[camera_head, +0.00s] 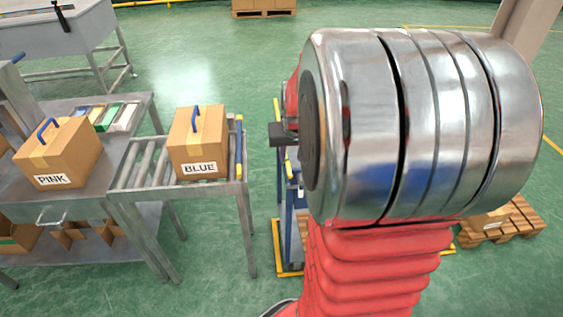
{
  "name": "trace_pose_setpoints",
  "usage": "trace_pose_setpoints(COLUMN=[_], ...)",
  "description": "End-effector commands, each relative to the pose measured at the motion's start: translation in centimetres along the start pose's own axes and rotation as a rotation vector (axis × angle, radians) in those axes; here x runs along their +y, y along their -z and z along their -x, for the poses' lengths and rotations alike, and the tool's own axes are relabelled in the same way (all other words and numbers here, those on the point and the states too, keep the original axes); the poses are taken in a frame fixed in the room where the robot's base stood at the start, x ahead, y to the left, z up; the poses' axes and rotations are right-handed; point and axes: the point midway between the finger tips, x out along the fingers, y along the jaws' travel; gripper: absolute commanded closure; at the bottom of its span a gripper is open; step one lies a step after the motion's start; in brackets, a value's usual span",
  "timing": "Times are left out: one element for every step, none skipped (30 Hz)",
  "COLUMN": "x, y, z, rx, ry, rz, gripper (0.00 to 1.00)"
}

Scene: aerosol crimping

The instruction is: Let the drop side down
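A blue-framed cart (286,225) with yellow edging stands right of the roller table, mostly hidden behind my arm. I cannot make out which part of it is the drop side or whether that side is up or down. My big metal joint and red ribbed sleeve fill the right middle of the view. A dark block (283,134) sticks out left of the joint, above the cart, and may be part of my gripper. The fingers are hidden, so their opening and any hold do not show.
A box marked BLUE (198,140) sits on the roller table (132,172), with a blue and yellow bar (239,150) at its right end. A box marked PINK (58,153) stands on the left bench. A pallet (500,225) lies at right.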

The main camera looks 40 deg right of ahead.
Motion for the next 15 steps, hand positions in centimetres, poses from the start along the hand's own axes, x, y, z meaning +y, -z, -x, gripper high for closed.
trace_pose_setpoints(x=[0.0, 0.0, 0.0, 0.0, 0.0, 0.0, 0.0, 0.0, 0.0, 0.0, 0.0, 0.0, 0.0, 0.0, 0.0], y=[-0.1, -0.1, -0.1, -0.1, -0.1, -0.1, -0.1, -0.1, -0.1, -0.1, 0.0, -0.1, -0.1, -0.1, -0.1], z=[-0.8, -1.2, -1.6, -2.0, -2.4, -2.9, -3.3, -3.7, -4.2, -4.5, -4.8, -5.4, -5.7, -6.0, -6.5], rx=[-0.003, -0.003, -0.003, -0.002, -0.002, -0.003, -0.002, -0.002, -0.003, -0.003, -0.002, -0.002, -0.003, -0.002, -0.002], ry=[0.0, 0.0, 0.0, 0.0, 0.0, 0.0, 0.0, 0.0, 0.0, 0.0, 0.0, 0.0, 0.0, 0.0, 0.0], rz=[0.0, 0.0, 0.0, 0.0, 0.0, 0.0, 0.0, 0.0, 0.0, 0.0, 0.0, 0.0, 0.0, 0.0, 0.0], gripper=[0.7, 0.7, 0.7, 0.7, 0.7, 0.7, 0.7, 0.7, 0.7, 0.7, 0.7, 0.7, 0.7, 0.7, 0.7])
